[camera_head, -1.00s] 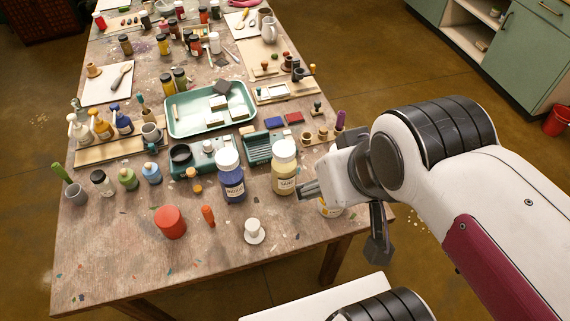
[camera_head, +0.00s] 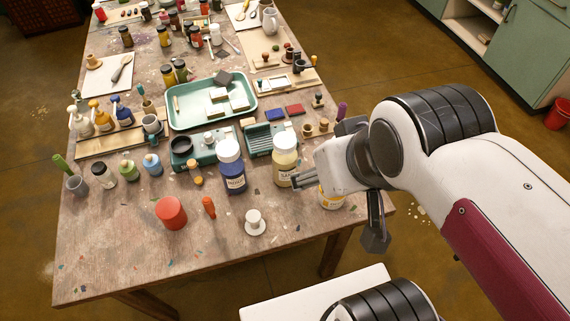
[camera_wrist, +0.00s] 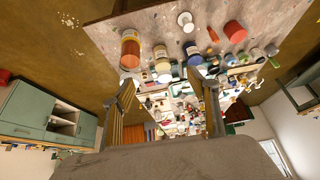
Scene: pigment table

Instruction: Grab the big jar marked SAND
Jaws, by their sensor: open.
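The big jar marked SAND (camera_head: 285,170) stands upright near the table's right front, with pale yellow contents and a white lid. My gripper (camera_head: 298,181) is just right of it, low beside its label, fingers pointing left. Contact cannot be made out in the head view. In the wrist view, my gripper (camera_wrist: 166,93) is open with nothing between its fingers, and the SAND jar (camera_wrist: 162,64) appears ahead, between the two finger directions. A blue-labelled jar (camera_head: 231,170) stands close to its left. An orange-labelled jar (camera_head: 330,198) is partly hidden behind my gripper.
Behind the SAND jar are a green ridged tray (camera_head: 262,140) and small wooden stamps. The table's front edge area is mostly clear.

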